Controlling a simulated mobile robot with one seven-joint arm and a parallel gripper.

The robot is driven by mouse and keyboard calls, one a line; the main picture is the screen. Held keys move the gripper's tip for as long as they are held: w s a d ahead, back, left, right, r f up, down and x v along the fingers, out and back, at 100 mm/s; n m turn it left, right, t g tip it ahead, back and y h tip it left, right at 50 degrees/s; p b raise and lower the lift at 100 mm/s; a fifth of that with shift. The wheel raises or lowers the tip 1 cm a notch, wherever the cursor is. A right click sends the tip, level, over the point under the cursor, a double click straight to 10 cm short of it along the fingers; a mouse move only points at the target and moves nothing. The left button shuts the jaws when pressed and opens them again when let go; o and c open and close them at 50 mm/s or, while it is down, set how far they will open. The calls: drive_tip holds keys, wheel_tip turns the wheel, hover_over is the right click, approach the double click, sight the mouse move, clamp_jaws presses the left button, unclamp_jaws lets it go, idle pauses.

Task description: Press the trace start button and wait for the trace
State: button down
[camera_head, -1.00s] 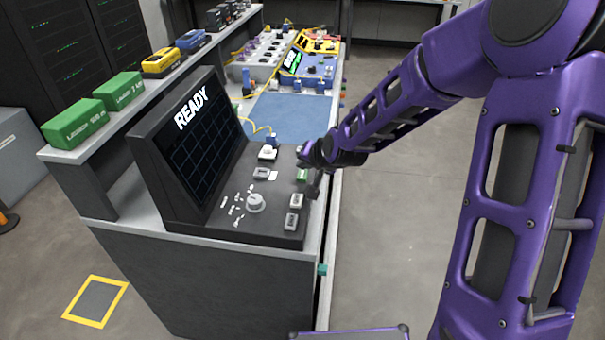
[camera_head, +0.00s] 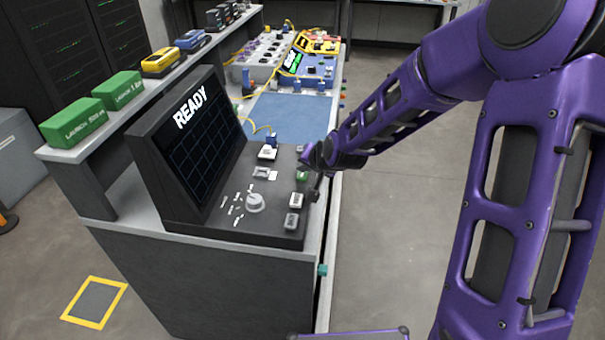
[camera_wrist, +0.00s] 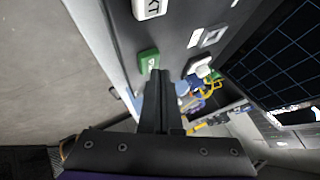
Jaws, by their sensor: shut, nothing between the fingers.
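The dark test console's panel (camera_head: 235,225) carries a green button (camera_head: 302,176) near its right edge, which also shows in the wrist view (camera_wrist: 148,60). I take it to be the trace start button; its lettering is not readable. The tilted screen (camera_head: 200,150) reads READY above an empty grid. My gripper (camera_head: 316,194) is shut and empty at the panel's right edge, beside the green button. In the wrist view its closed fingertips (camera_wrist: 160,74) appear just beside the green button; I cannot tell whether they touch it.
Pale buttons (camera_head: 297,200) and a round knob (camera_head: 255,203) sit on the same panel. A white port with a blue plug (camera_head: 271,140) and yellow cable is behind. A blue mat (camera_head: 288,115) lies beyond. Green launch boxes (camera_head: 72,121) stand on the shelf. Floor at right is open.

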sight(304, 177)
drive_tip(key=shift+f+b, duration=0.3)
drive_tip(key=shift+f, duration=0.15)
drive_tip(key=shift+r, duration=0.15)
idle(0.4)
drive_tip(key=shift+r+p, duration=0.8)
wheel_tip(304, 177, up, 5)
drive_tip(key=p, duration=0.4)
idle(0.6)
